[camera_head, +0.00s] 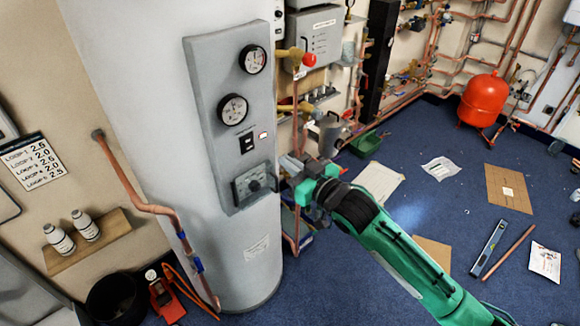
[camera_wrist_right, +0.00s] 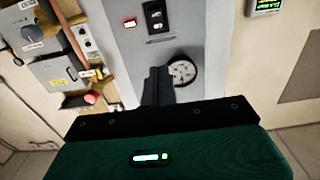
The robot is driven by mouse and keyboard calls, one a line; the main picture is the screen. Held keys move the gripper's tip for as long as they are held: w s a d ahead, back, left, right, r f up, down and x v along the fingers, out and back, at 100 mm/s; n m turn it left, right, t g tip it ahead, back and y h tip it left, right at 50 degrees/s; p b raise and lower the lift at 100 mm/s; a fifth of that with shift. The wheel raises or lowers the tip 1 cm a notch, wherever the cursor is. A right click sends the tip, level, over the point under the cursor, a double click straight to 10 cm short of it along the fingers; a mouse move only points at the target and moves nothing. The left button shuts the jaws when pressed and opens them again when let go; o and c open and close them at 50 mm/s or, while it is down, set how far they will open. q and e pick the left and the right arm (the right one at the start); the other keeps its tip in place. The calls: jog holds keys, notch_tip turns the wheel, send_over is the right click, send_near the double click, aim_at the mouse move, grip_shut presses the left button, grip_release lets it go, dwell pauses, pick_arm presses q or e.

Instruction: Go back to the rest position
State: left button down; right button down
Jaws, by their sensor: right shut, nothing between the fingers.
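My right gripper (camera_head: 287,166) is at the end of the green arm that comes in from the lower right. It is close to the right edge of the grey control panel (camera_head: 202,82) on the white tank (camera_head: 130,60), just right of the dial unit (camera_head: 254,186). In the right wrist view its dark fingers (camera_wrist_right: 158,82) are together with nothing between them, and they point toward the panel. A round gauge (camera_wrist_right: 183,72) shows just behind the fingertips. I cannot tell whether the fingers touch the panel. My left gripper is not in view.
A red-ended valve (camera_head: 309,60) juts out above the gripper. Copper pipes (camera_head: 150,207) run along the tank's left side. A red vessel (camera_head: 484,99) stands at the back right. Papers, a level (camera_head: 488,247) and a loose pipe lie on the blue floor, which is otherwise fairly open.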

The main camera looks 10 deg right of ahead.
jog(key=shift+s+d+r, duration=0.1)
jog(key=shift+s, duration=0.05)
dwell(0.3)
